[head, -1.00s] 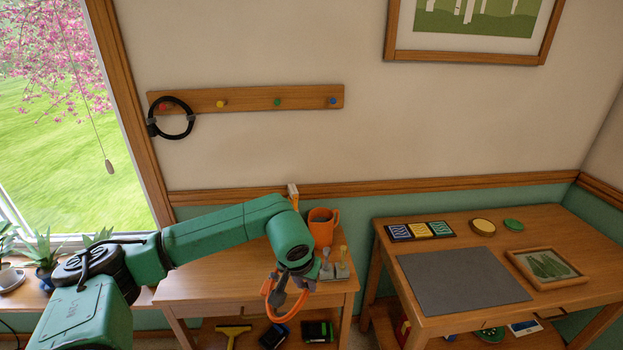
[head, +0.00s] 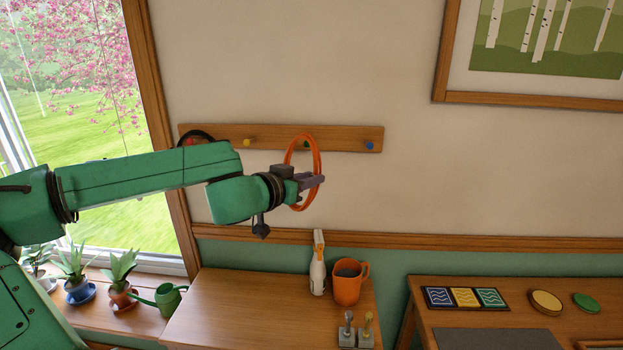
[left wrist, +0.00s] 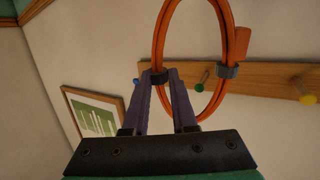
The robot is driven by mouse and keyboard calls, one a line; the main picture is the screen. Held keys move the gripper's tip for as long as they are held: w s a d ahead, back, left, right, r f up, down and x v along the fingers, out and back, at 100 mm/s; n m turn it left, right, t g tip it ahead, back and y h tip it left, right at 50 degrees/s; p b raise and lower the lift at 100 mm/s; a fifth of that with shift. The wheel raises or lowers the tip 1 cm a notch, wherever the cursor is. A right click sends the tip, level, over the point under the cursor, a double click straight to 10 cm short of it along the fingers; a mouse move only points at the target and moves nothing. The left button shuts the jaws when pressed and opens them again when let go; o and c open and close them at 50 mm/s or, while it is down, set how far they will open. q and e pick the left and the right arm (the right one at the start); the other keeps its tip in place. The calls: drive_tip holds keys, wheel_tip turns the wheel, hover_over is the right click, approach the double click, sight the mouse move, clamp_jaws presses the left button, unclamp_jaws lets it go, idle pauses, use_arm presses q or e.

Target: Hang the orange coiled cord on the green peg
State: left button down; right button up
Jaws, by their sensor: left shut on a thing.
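The orange coiled cord (head: 319,160) hangs upright as a ring in front of the wooden peg rail (head: 345,138). The green peg (head: 307,145) shows through the upper part of the ring in the head view. In the left wrist view the green peg (left wrist: 203,77) also shows inside the ring's opening. I cannot tell whether the cord is around the peg or short of it. My right gripper is not in view.
The rail also has a yellow peg (head: 246,143), a blue peg (head: 370,146) and a red peg with a black ring (head: 194,135), partly behind my arm. Below, a table holds a white bottle (head: 318,270) and an orange mug (head: 347,285). A framed picture (head: 540,98) hangs right.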

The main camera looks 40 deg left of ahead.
use_arm(q)
drive_tip(key=shift+w+a+f+p, duration=0.1)
drive_tip(key=shift+w+a+p, duration=0.3)
drive_tip(key=shift+w, duration=0.25)
drive_tip(key=shift+w+a+p, duration=0.35)
drive_tip(key=shift+w, duration=0.3)
drive_tip(key=w+a+p, duration=0.2)
drive_tip(key=w+p, duration=0.1)
drive_tip(key=shift+a, duration=0.1)
drive_tip(key=shift+w+a+f+p, duration=0.75)
drive_tip(key=shift+w+a+p, duration=0.15)
drive_tip(key=shift+w+p, duration=0.2)
drive_tip(key=shift+s, duration=0.1)
drive_tip(key=c, duration=0.6)
unclamp_jaws()
drive_tip(key=shift+c, duration=0.2)
